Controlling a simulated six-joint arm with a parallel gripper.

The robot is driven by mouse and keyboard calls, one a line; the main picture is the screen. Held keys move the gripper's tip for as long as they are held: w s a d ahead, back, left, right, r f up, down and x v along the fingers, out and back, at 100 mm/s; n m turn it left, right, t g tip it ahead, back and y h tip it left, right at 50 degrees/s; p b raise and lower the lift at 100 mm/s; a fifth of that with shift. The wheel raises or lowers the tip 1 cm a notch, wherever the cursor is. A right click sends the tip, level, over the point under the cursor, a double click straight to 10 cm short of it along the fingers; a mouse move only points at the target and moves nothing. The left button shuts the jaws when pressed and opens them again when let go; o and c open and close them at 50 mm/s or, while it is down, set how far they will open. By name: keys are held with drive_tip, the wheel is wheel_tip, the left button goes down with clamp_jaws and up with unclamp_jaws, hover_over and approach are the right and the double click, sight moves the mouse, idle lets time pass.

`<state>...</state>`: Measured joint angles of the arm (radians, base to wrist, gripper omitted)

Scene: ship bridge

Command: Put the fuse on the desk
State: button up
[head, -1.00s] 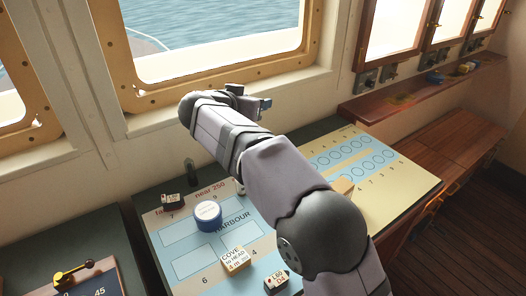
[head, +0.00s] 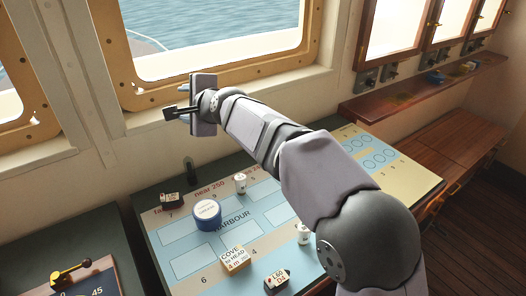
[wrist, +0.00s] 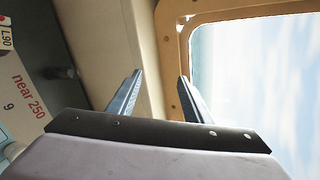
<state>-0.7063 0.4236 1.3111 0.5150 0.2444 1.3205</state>
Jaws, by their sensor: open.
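I cannot tell for sure which thing is the fuse. Two small white cylinders with dark marks stand on the chart-topped console (head: 192,264): one near its back (head: 240,183), the other near its front (head: 304,234), beside my arm. A brown wooden desk (head: 450,155) runs along the right wall, its top bare where visible. My gripper (head: 182,105) is raised by the window sill, above and behind the console and far from the desk. In the wrist view its two fingers (wrist: 158,93) are apart with nothing between them.
The console also carries a blue round tin (head: 207,215), a tan lettered block (head: 235,259), dark labelled blocks (head: 276,281) and a dark peg (head: 190,172). A lever unit (head: 75,273) is at lower left. A shelf (head: 420,92) with small items hangs above the desk.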

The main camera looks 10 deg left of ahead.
drive_tip(key=w+d+r+m+t+h, duration=0.2)
drive_tip(key=w+d+m+t, duration=0.1)
drive_tip(key=d+m, duration=0.3)
drive_tip(key=w+d+r+m+t+h, duration=0.1)
drive_tip(key=w+d+r+m+t, duration=0.25)
drive_tip(key=m, duration=0.55)
drive_tip(key=d+f+m+g+h+b, duration=0.1)
drive_tip(key=d+f+m+g+h, duration=0.2)
drive_tip(key=d+f+m+h, duration=0.35)
drive_tip(key=shift+m+t+y, duration=0.25)
drive_tip(key=shift+y, duration=0.7)
drive_tip(key=f, duration=0.5)
drive_tip(key=d+f, duration=0.1)
drive_tip(key=f, duration=0.5)
drive_tip(key=d+f, duration=0.1)
drive_tip(key=f, duration=0.5)
drive_tip(key=shift+d+f, duration=0.1)
drive_tip(key=shift+d, duration=0.05)
drive_tip(key=shift+f, duration=0.45)
drive_tip(key=shift+x, duration=0.85)
drive_tip(key=shift+w+p, duration=0.15)
drive_tip(key=shift+p, duration=0.2)
drive_tip(key=shift+p+x, duration=0.85)
drive_tip(key=shift+x, duration=1.8)
